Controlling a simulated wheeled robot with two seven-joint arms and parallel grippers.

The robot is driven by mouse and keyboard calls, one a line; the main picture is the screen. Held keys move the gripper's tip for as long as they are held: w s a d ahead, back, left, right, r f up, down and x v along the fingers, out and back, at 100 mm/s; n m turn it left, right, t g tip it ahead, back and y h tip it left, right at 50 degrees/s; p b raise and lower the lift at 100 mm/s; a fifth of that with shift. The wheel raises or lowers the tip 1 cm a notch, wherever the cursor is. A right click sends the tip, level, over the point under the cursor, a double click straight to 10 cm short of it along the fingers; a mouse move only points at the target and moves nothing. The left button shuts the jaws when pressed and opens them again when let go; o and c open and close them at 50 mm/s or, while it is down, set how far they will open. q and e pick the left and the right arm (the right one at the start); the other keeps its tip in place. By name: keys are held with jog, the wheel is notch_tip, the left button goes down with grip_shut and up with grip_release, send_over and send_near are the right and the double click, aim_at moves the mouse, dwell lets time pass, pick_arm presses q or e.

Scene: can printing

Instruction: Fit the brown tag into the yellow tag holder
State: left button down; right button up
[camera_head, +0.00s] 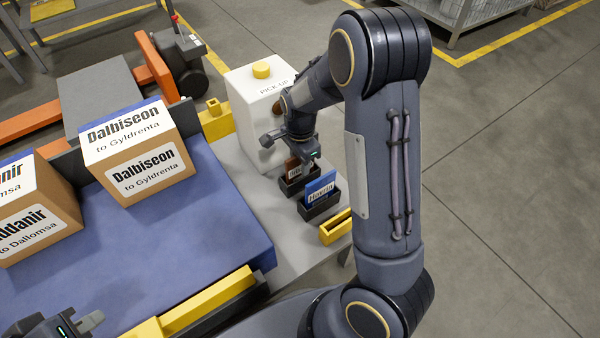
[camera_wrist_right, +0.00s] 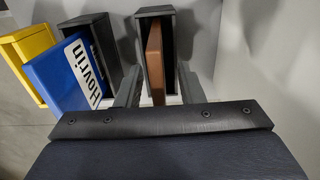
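The brown tag (camera_head: 292,166) stands in a black holder (camera_head: 298,185) beside the white box. It shows edge-on in the right wrist view (camera_wrist_right: 155,62), inside its black holder (camera_wrist_right: 153,12). My right gripper (camera_head: 290,150) is above this tag. In the wrist view its two fingers (camera_wrist_right: 158,88) are apart, one on each side of the tag, with gaps; it is open and empty. The yellow tag holder (camera_head: 336,227) is empty, at the near end of the row; it also shows at the left of the wrist view (camera_wrist_right: 34,48). My left gripper (camera_head: 75,326) is partly cut off at the bottom left.
A blue tag (camera_head: 320,188) marked Hovrin stands in a black holder (camera_head: 318,208) between the brown tag and the yellow holder. A white box (camera_head: 255,95) with a yellow button stands behind. Cartons (camera_head: 140,150) sit on the blue conveyor (camera_head: 190,225) at left.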

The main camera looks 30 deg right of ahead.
jog(key=shift+f, duration=0.15)
jog(key=shift+c, duration=0.3)
grip_shut()
